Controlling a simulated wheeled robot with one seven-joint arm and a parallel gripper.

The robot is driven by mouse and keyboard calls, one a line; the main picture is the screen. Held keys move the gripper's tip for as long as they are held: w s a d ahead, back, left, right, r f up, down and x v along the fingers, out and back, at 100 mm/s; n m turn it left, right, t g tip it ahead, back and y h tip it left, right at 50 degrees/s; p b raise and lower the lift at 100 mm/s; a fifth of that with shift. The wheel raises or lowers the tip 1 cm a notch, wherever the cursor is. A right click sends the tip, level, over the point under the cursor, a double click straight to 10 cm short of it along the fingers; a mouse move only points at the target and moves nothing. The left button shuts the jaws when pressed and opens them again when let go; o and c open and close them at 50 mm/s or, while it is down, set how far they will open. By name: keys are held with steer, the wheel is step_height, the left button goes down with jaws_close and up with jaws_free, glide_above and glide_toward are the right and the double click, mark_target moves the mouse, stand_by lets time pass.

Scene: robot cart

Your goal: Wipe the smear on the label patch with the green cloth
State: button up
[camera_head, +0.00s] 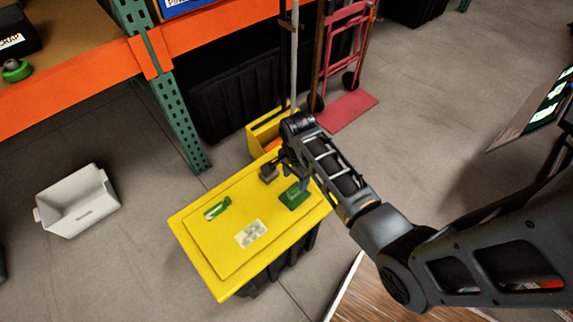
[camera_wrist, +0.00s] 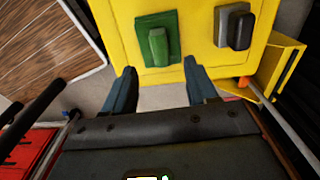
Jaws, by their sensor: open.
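The green cloth (camera_head: 294,196) lies on the right part of a yellow lid, with a raised green ridge on it; it also shows in the wrist view (camera_wrist: 172,28). The label patch (camera_head: 251,234) is a pale square near the lid's front, with a greenish-grey smear on it. The patch is not visible in the wrist view. My gripper (camera_wrist: 160,80) is open and empty. Its two fingers point toward the cloth, with the ridge ahead of the gap between them. In the head view my gripper (camera_head: 292,172) is above the lid's back right, partly hidden by my wrist.
The yellow lid (camera_head: 196,243) tops a black tote. A dark grey block (camera_head: 268,173) and a green object (camera_head: 217,208) also lie on it. Behind it are a yellow bucket (camera_head: 257,136) with a pole and a red hand truck (camera_head: 346,110). A grey bin (camera_head: 77,202) stands left.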

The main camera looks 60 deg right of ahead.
mark_target(295, 189)
steer(key=shift+f+b, duration=0.95)
steer(key=shift+f, duration=2.9)
steer(key=c, duration=1)
steer(key=o, duration=0.7)
steer(key=shift+r+p, duration=0.35)
steer(key=shift+p, duration=0.15)
jaws_close()
